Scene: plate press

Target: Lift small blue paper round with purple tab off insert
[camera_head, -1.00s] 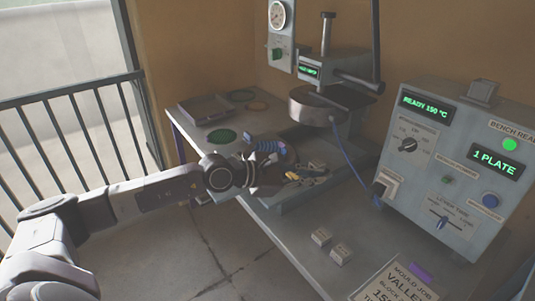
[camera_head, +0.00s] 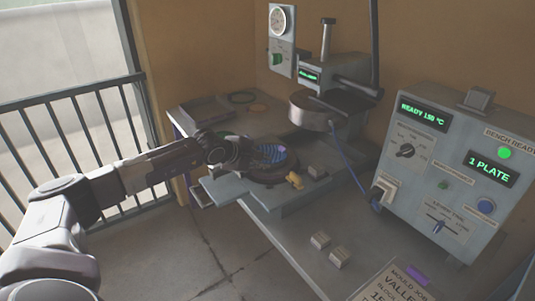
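My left gripper (camera_head: 236,152) reaches in from the left at the near side of the press bench. Its dark fingers are over or beside a dark round insert (camera_head: 270,176). A blue striped or ribbed piece (camera_head: 270,153) lies on the insert, right at the fingertips. I cannot tell whether this is the small blue paper round, and no purple tab can be made out. The fingers are too small and dark to show whether they are open or shut on anything. My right gripper is not in view.
The press head (camera_head: 318,108) stands behind the insert. A yellow piece (camera_head: 295,181) and a small grey block (camera_head: 317,171) are to the insert's right. Two small blocks (camera_head: 331,249) lie on the front bench. The control box (camera_head: 450,175) fills the right; a railing (camera_head: 75,135) is left.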

